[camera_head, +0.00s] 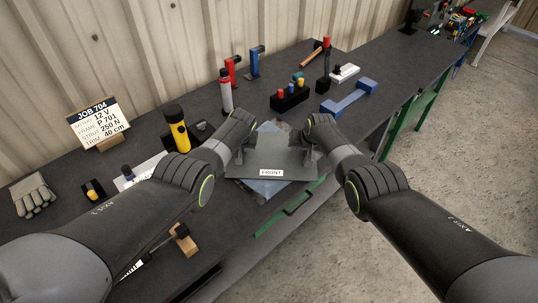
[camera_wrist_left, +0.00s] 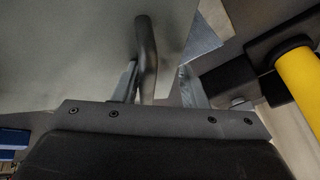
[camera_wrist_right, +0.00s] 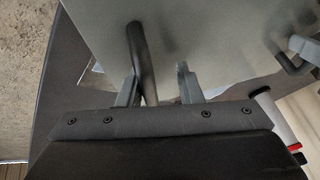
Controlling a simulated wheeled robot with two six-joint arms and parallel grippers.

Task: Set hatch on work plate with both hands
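The hatch (camera_head: 250,167) is a flat grey plate with a FRONT label on its near edge and a dark bar handle near each side. It lies over a bluish plate, likely the work plate (camera_head: 265,188), which shows past its edges. I cannot tell whether they touch. My left gripper (camera_head: 241,150) is at the left handle (camera_wrist_left: 147,50). Its fingers are apart, the handle between them and nearer one finger. My right gripper (camera_head: 309,146) is at the right handle (camera_wrist_right: 141,60), also with fingers apart and a gap beside the bar.
A yellow flashlight (camera_head: 178,132), a white-and-red bottle (camera_head: 226,94) and a block with coloured items (camera_head: 290,98) stand behind the hatch. A blue dumbbell-shaped part (camera_head: 348,97) lies at the right. A wooden piece (camera_head: 184,240) is at the front left. Green rails (camera_head: 290,205) run along the bench front.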

